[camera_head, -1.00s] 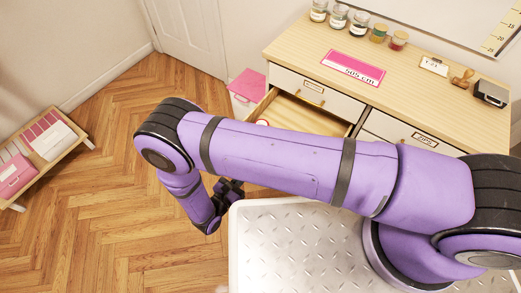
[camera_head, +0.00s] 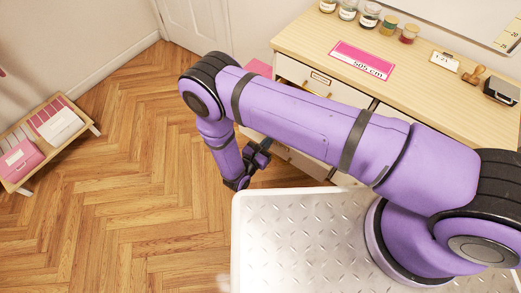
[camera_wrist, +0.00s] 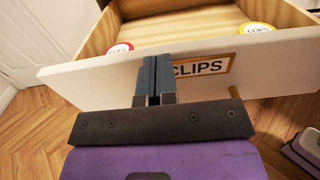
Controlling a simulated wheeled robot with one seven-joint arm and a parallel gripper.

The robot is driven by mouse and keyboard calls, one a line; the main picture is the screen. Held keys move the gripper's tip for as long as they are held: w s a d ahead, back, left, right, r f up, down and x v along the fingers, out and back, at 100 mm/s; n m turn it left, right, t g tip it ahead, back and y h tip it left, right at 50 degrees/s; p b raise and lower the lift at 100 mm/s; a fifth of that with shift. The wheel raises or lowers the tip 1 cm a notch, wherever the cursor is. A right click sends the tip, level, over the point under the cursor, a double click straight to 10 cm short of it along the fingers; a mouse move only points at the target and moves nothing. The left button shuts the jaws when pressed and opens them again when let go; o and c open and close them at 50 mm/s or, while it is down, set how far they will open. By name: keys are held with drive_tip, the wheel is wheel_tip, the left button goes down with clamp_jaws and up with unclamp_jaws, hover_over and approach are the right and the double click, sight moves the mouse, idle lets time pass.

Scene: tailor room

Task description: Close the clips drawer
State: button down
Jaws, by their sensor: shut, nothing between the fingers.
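The clips drawer (camera_wrist: 110,87) stands open in the wrist view, with its white front, a gold-framed CLIPS label (camera_wrist: 201,67) and a wooden inside. A red-rimmed round container (camera_wrist: 119,49) and a yellow-rimmed one (camera_wrist: 258,29) sit in it. My gripper (camera_wrist: 153,62) is shut and empty. Its fingertips overlap the drawer front just left of the label; I cannot tell if they touch it. In the head view my gripper (camera_head: 262,150) is low beside the cabinet, and my arm hides most of the open drawer.
The wooden-topped cabinet (camera_head: 425,88) carries several jars, a pink sign (camera_head: 362,60), a stamp (camera_head: 473,75) and a black box (camera_head: 501,90). Another labelled drawer front (camera_head: 319,78) is shut. A low table (camera_head: 80,140) with pink boxes stands at left. The wooden floor between is clear.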

drive_tip(key=shift+w+d, duration=0.3)
drive_tip(key=shift+w, duration=0.05)
drive_tip(key=x, duration=2.3)
drive_tip(key=shift+s, duration=0.15)
